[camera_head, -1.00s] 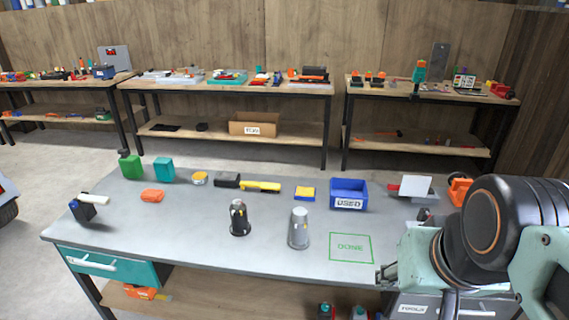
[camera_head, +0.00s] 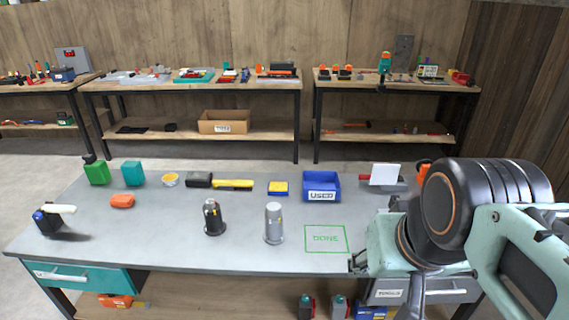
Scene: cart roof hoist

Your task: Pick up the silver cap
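The silver cap (camera_head: 274,225) appears to be the grey, tapered cylinder with a wider base, upright on the grey workbench (camera_head: 160,235). A similar black one (camera_head: 213,218) stands to its left, apart from it. My arm comes in from the right. My gripper (camera_head: 358,263) seems to be the small dark end at the left of the pale green arm part, near the bench's front right. It is to the right of the silver cap and apart from it. Its fingers are too small and partly hidden to tell their opening.
A green square marked DONE (camera_head: 325,239) lies empty between cap and arm. Behind stand a blue USED bin (camera_head: 321,188), a yellow-and-blue block (camera_head: 278,189) and a yellow tool (camera_head: 233,184). A dark block with a white bar (camera_head: 48,220) stands far left. The bench around the cap is clear.

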